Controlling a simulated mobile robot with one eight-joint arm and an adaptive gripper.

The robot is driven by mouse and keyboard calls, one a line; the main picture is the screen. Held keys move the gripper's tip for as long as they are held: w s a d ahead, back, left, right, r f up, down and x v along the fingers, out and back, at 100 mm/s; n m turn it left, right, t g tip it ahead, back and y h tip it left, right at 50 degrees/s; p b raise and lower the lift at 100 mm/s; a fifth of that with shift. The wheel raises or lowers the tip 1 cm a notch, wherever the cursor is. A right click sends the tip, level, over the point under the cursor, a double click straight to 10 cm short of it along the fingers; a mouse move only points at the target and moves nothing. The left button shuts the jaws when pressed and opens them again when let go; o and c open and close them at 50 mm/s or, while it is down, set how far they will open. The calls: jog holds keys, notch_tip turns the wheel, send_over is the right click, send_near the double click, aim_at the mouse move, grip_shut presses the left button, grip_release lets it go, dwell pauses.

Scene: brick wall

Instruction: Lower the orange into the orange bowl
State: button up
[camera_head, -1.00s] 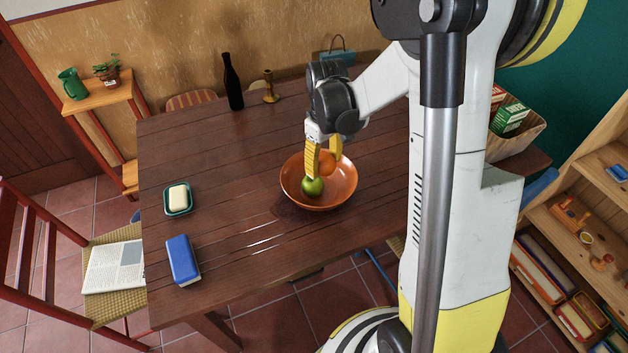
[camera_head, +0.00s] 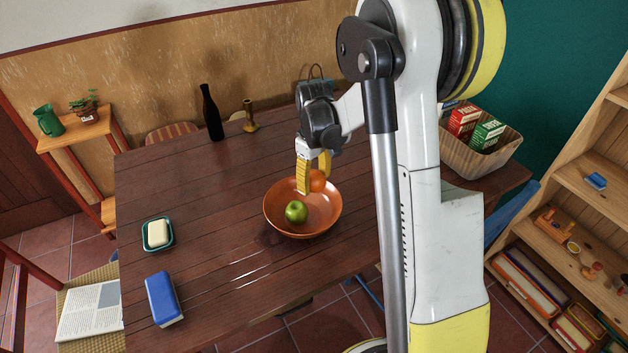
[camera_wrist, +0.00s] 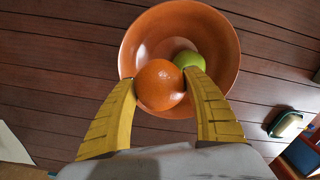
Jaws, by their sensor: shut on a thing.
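The orange (camera_head: 318,181) is held between the yellow fingers of my gripper (camera_head: 314,180). In the wrist view the orange (camera_wrist: 160,85) sits between both fingertips (camera_wrist: 160,82), over the near part of the bowl's opening. The orange bowl (camera_head: 277,217) stands upright on the table. In the head view the held orange overlaps the bowl's far inner wall and rim. I cannot tell whether it touches the bowl. A green apple (camera_head: 296,212) lies inside the bowl; in the wrist view the apple (camera_wrist: 190,60) is partly hidden behind the orange and a fingertip.
The dark wooden table (camera_head: 190,190) is clear around the bowl. A soap dish (camera_head: 157,234) and a blue block-like thing (camera_head: 164,298) lie to the left. A dark bottle (camera_head: 211,113) and a brass candlestick (camera_head: 250,116) stand behind. A basket with boxes (camera_head: 480,146) is at right.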

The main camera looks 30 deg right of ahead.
jog(key=shift+f, duration=0.15)
jog(key=shift+f+b, duration=2.05)
jog(key=shift+f, duration=0.6)
jog(key=shift+f, duration=0.15)
jog(key=o, duration=1.3)
jog(key=shift+o, duration=0.2)
